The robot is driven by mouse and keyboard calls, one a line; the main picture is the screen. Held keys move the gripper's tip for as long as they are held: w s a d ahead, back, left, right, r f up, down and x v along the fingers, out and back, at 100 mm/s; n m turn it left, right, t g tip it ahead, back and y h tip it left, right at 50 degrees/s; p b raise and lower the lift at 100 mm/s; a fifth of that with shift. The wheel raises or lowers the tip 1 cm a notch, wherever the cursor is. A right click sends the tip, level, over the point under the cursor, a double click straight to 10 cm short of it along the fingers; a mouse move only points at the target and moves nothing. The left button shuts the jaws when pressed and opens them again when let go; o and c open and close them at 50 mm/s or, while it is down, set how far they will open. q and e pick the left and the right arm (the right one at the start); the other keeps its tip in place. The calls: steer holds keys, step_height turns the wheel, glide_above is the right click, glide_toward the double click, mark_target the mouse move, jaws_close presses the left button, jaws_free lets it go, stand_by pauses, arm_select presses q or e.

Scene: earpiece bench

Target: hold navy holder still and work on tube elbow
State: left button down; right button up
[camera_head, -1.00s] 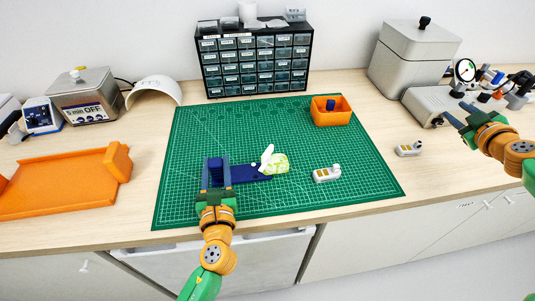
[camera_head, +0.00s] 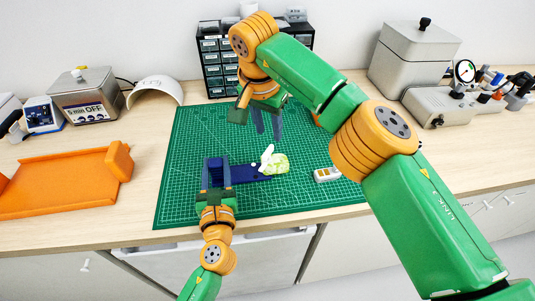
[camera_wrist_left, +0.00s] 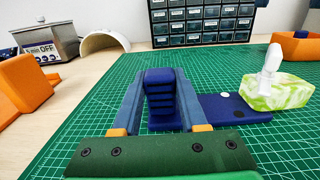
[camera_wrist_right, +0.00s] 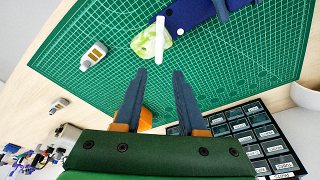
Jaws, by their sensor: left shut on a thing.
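The navy holder (camera_head: 245,174) lies on the green cutting mat (camera_head: 190,130). My left gripper (camera_head: 216,168) is shut on the raised ribbed block of the navy holder (camera_wrist_left: 160,92). A white tube elbow (camera_wrist_left: 271,60) stands up from a pale green marbled block (camera_wrist_left: 278,93) at the holder's right end. The elbow (camera_wrist_right: 160,40) and marbled block (camera_wrist_right: 143,42) also show in the right wrist view. My right gripper (camera_wrist_right: 159,73) is open and empty, pointing down over the mat behind the marbled block, apart from it.
An orange bin (camera_wrist_left: 299,47) is at the back right, mostly hidden by my right arm in the head view. A drawer cabinet (camera_head: 213,75) stands behind; an orange tray (camera_head: 60,185) lies left.

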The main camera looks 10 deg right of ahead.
mark_target(269, 149)
steer(key=shift+s+f, duration=0.1)
steer(key=shift+f, duration=0.05)
steer(key=shift+s+a+x, duration=0.1)
steer(key=shift+s+x, duration=0.15)
steer(key=shift+x, duration=0.85)
steer(key=shift+s+a+x, duration=0.1)
steer(key=shift+s+x, duration=0.1)
steer(key=shift+x, duration=0.9)
steer(key=shift+s+a+x, duration=0.1)
steer(key=shift+s+x, duration=0.15)
steer(key=shift+x, duration=0.8)
steer(key=shift+w+f, duration=0.1)
steer(key=shift+f, duration=0.1)
steer(key=shift+c, duration=0.2)
jaws_close()
